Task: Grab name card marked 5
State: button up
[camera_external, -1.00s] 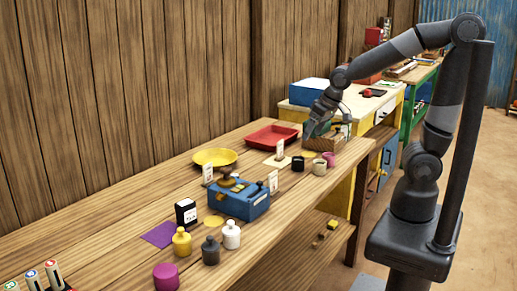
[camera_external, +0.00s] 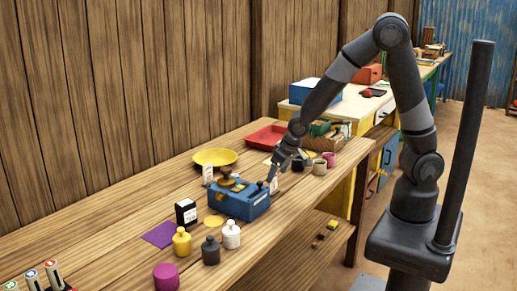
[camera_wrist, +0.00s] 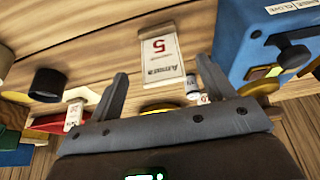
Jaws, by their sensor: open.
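The name card marked with a red 5 (camera_wrist: 161,56) is white and stands upright in the wrist view, ahead of and between my fingers. In the external view a white card (camera_external: 274,186) stands at the right end of the blue balance box, partly behind my gripper; its mark is too small to read there. My gripper (camera_wrist: 163,80) is open and empty, its two grey fingers on either side of the card's lower part in the picture. It also shows just above the card in the external view (camera_external: 272,177). I cannot tell whether it touches the card.
The blue box (camera_external: 238,203) stands close beside the card and fills the upper right of the wrist view (camera_wrist: 265,40). Other white cards stand by the box (camera_external: 208,173) and near the red tray (camera_wrist: 74,115). Cups (camera_external: 320,168), a yellow plate (camera_external: 215,157) and bottles (camera_external: 231,236) stand around.

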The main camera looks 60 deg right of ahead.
aim_at(271, 185)
jog(key=shift+x, duration=3.5)
jog(key=shift+w+a+r, duration=0.1)
jog(key=shift+c, duration=0.5)
jog(key=c, duration=1)
jog(key=shift+o, duration=0.2)
